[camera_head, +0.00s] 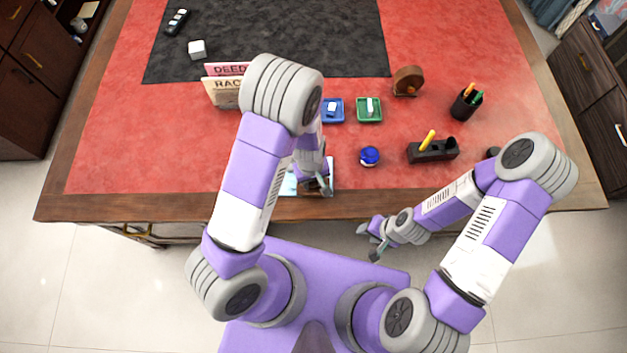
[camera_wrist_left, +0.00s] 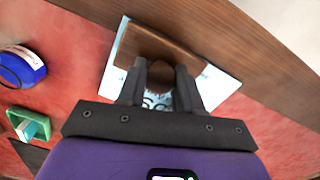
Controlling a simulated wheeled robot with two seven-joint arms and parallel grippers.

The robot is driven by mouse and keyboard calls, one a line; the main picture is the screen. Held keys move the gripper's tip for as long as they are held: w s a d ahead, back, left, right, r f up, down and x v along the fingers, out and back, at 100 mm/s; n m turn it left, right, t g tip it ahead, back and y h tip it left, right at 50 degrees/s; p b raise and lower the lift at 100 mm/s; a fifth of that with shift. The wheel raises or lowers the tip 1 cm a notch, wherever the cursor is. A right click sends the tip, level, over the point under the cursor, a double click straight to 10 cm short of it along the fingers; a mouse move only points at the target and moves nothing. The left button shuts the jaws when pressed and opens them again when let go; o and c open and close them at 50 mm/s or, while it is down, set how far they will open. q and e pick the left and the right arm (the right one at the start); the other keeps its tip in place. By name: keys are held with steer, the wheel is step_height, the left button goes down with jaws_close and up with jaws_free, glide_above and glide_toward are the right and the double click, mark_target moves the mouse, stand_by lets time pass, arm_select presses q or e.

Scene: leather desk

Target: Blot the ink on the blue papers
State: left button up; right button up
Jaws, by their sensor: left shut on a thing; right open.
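My left gripper (camera_head: 322,184) is shut on a brown wooden blotter (camera_wrist_left: 160,48) over the front edge of the desk. The blotter lies over a pale blue paper (camera_wrist_left: 222,84) and hides much of it; I cannot tell if they touch. Dark ink marks (camera_wrist_left: 156,101) show on the paper between the fingers. In the head view the paper (camera_head: 289,187) is partly hidden by my left arm. My right gripper (camera_head: 372,241) is open and empty, off the desk's front edge. A brown rounded wooden thing (camera_head: 407,81) stands farther back.
A blue ink jar (camera_head: 370,156), a blue tray (camera_head: 332,110) and a green tray (camera_head: 369,109) stand behind the paper. A dark pen stand (camera_head: 433,150) and pencil cup (camera_head: 466,105) are at the right. Upright papers (camera_head: 224,93) are at the left. The red desktop (camera_head: 130,150) is clear at front left.

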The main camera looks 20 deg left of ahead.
arm_select(q)
steer(key=shift+s+a+t+h+b, duration=0.25)
steer(key=shift+a+h+b, duration=0.5)
steer(key=shift+b, duration=1.1)
steer(key=shift+w+d+r+p, duration=0.1)
steer(key=shift+d+p, duration=0.2)
steer(key=shift+p, duration=0.2)
steer(key=shift+w+d+y+p, duration=0.15)
steer(key=shift+d+y+p, duration=0.55)
steer(key=shift+p, duration=1.4)
steer(key=shift+w+d+y+p, duration=0.1)
steer(key=shift+d+y+p, duration=0.05)
steer(key=shift+y+p, duration=0.9)
steer(key=shift+d+g+y+p, duration=0.3)
steer(key=shift+g+p, duration=0.15)
steer(key=shift+p, duration=0.25)
steer(key=shift+a+f+h+b, duration=0.25)
steer(key=shift+a+h+b, duration=0.25)
steer(key=shift+h+b, duration=0.35)
steer(key=shift+a+r+h+b, duration=0.15)
steer(key=shift+h+b, duration=0.1)
steer(key=shift+b, duration=0.15)
steer(key=shift+s+a+t+h+b, duration=0.2)
steer(key=shift+a+t+h+b, duration=0.35)
steer(key=shift+h+b, duration=1.15)
steer(key=shift+r+y+b, duration=0.1)
steer(key=shift+y+b, duration=0.35)
steer(key=shift+y, duration=0.15)
